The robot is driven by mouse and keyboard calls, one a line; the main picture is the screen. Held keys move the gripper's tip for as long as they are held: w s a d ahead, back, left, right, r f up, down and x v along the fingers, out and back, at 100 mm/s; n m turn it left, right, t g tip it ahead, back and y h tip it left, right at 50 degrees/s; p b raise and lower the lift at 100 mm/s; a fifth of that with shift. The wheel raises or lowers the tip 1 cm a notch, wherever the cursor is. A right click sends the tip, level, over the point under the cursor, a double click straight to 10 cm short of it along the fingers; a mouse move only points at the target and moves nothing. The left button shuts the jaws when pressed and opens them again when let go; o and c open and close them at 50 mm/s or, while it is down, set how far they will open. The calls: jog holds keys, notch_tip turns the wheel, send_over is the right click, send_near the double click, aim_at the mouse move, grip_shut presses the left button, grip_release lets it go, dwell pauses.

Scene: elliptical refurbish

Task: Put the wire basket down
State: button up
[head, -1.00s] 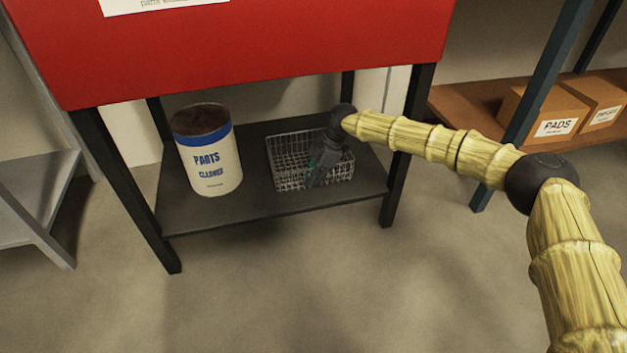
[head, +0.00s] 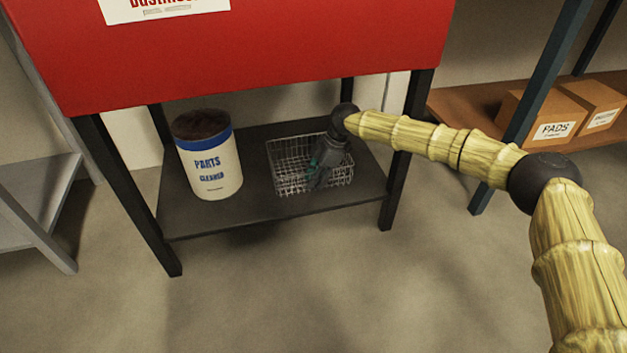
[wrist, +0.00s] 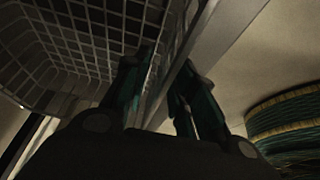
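The wire basket (head: 288,152) is a grey mesh basket on the right part of the dark lower shelf (head: 245,209). It looks level, and its underside appears at the shelf surface; any small gap is hidden. My gripper (head: 318,176) reaches down at the basket's right side, over its near part. In the wrist view, the fingers of my gripper (wrist: 168,66) are close together on either side of the basket's wall and rim, and appear shut on it. The basket's mesh (wrist: 75,45) fills the upper left there. The exact finger contact is dark.
A white parts cleaner can (head: 210,165) with a blue band stands left of the basket. A red cabinet body (head: 270,50) hangs low above the shelf, and black legs (head: 397,165) bound it. Boxes (head: 553,120) sit on a shelf at right. The floor in front is clear.

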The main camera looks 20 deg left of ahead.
jog(key=p+v, duration=0.3)
jog(key=v, duration=0.2)
jog(key=shift+d+r, duration=0.15)
jog(key=shift+r, duration=0.25)
